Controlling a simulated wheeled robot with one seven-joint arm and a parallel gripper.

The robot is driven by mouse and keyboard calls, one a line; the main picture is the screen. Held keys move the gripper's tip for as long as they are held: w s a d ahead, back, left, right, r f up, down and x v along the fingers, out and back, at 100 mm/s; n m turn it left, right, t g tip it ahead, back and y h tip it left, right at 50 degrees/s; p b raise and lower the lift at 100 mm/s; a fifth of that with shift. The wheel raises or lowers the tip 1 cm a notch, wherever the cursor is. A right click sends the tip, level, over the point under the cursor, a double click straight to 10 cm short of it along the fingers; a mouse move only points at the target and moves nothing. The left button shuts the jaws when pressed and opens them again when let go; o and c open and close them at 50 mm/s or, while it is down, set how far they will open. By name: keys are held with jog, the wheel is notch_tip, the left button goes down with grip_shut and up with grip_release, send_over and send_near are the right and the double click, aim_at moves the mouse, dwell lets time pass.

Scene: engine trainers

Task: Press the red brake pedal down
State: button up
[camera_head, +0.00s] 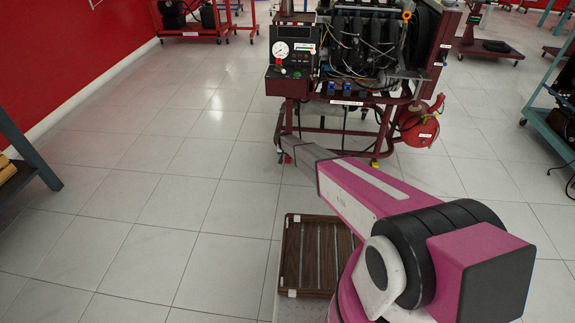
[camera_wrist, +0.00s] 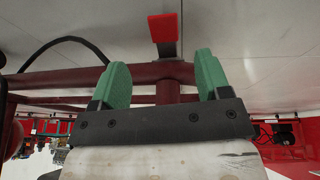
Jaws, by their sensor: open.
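The red brake pedal (camera_wrist: 164,27) shows at the top of the wrist view, on a dark arm above a dark red frame tube. My gripper (camera_wrist: 161,66) has two green fingers, wide apart with nothing between them. In the picture the pedal lies above the gap between the fingertips, apart from both.
The trainer's dark red frame tube (camera_wrist: 140,74) crosses behind my fingers. A red tank (camera_head: 418,128) hangs at the trainer's lower right. A blue-green rack (camera_head: 550,120) stands at the right.

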aim_at(288, 161)
jog(key=shift+t+y, duration=0.3)
jog(key=shift+y, duration=0.1)
jog(key=x, duration=0.4)
jog(key=w+x, duration=0.1)
jog(key=x, duration=0.4)
jog(key=shift+d, duration=0.15)
jog(key=c, duration=1.3)
jog(key=shift+s+f+t, duration=0.1)
jog(key=shift+f+t, duration=0.35)
jog(key=shift+t, duration=0.15)
jog(key=shift+f+t, duration=0.45)
jog(key=shift+t, duration=0.45)
